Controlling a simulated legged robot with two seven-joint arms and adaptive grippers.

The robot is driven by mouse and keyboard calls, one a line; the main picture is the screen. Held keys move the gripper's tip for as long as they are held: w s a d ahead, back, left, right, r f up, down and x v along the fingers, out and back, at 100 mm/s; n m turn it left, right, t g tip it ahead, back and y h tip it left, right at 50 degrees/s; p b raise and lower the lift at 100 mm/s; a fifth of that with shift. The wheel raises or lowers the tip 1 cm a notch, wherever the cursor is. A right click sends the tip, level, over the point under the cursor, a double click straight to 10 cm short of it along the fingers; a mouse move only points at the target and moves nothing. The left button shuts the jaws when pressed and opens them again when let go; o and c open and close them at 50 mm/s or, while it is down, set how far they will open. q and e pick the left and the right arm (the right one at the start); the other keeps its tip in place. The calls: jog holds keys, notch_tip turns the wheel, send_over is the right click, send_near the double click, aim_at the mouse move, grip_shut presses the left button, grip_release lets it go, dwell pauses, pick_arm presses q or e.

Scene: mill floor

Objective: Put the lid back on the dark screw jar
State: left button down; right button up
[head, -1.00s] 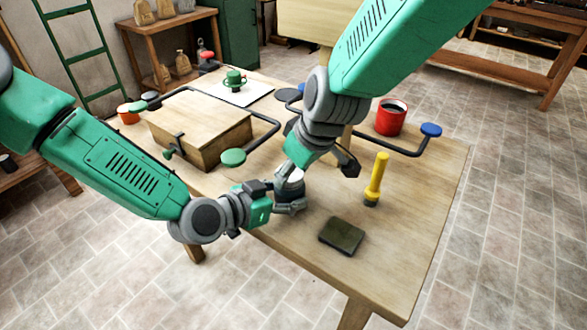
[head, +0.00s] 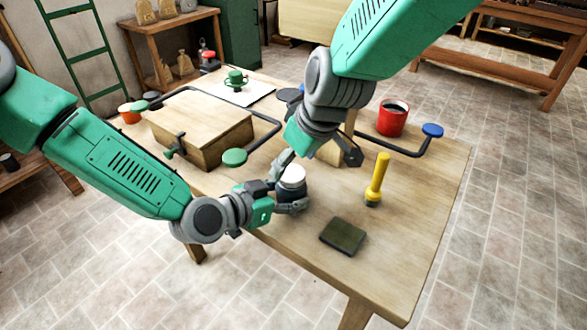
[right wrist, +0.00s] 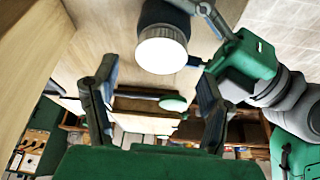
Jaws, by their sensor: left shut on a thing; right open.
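The dark screw jar (head: 290,190) stands near the table's front edge, largely hidden by my left gripper (head: 284,200), which is shut on its body. The white ribbed lid (head: 292,174) sits on top of the jar; how tightly it is screwed I cannot tell. In the right wrist view the lid (right wrist: 163,55) faces the camera, with the dark jar (right wrist: 160,14) behind it. My right gripper (head: 318,158) is open above and just behind the jar. Its fingers (right wrist: 155,80) are spread and empty, apart from the lid.
A wooden box (head: 200,125) stands to the left, with a green-knobbed bar beside it. A yellow-handled tool (head: 377,180), a dark green pad (head: 343,236), a red mug (head: 392,118) and a blue-knobbed bar (head: 432,131) are to the right.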

jog(key=shift+r, duration=0.95)
jog(key=shift+c, duration=0.4)
